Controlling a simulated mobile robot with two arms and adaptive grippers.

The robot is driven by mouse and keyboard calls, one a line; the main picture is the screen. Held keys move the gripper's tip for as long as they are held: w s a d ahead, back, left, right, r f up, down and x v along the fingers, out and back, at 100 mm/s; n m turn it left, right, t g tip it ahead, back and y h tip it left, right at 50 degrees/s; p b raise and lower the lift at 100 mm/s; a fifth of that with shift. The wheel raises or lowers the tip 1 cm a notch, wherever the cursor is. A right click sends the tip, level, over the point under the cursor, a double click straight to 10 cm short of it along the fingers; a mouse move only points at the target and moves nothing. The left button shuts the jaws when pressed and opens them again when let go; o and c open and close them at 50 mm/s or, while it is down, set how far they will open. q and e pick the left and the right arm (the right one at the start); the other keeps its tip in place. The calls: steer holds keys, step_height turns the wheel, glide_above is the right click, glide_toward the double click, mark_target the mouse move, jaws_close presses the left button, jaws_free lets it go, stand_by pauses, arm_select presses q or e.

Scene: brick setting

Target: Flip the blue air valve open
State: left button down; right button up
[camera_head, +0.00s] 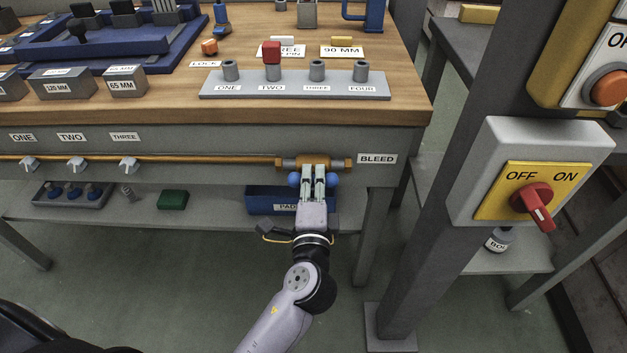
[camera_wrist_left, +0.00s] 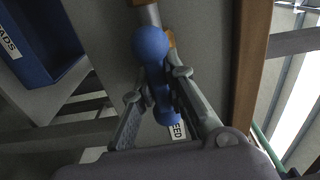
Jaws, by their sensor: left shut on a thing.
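The blue air valve handle (camera_head: 333,180) is on the brass pipe under the bench's front edge, left of the BLEED label (camera_head: 377,159). Its round blue ends show on both sides of my left gripper (camera_head: 313,172), which reaches it from below. In the left wrist view the blue handle (camera_wrist_left: 151,44) runs between the two fingers of my left gripper (camera_wrist_left: 157,90), which is shut on its middle part. The fingers hide part of the handle and valve body. My right gripper is not in view.
Three small white valves, such as TWO (camera_head: 76,164), sit along the brass pipe (camera_head: 215,161) to the left. A blue PADS bin (camera_head: 262,203) stands on the lower shelf behind my gripper. A grey post (camera_head: 447,190) with a red switch (camera_head: 533,203) stands at right.

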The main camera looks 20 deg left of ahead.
arm_select(q)
steer(key=c, duration=1.6)
jaws_free()
steer(key=v, duration=1.2)
steer(key=shift+a, duration=0.1)
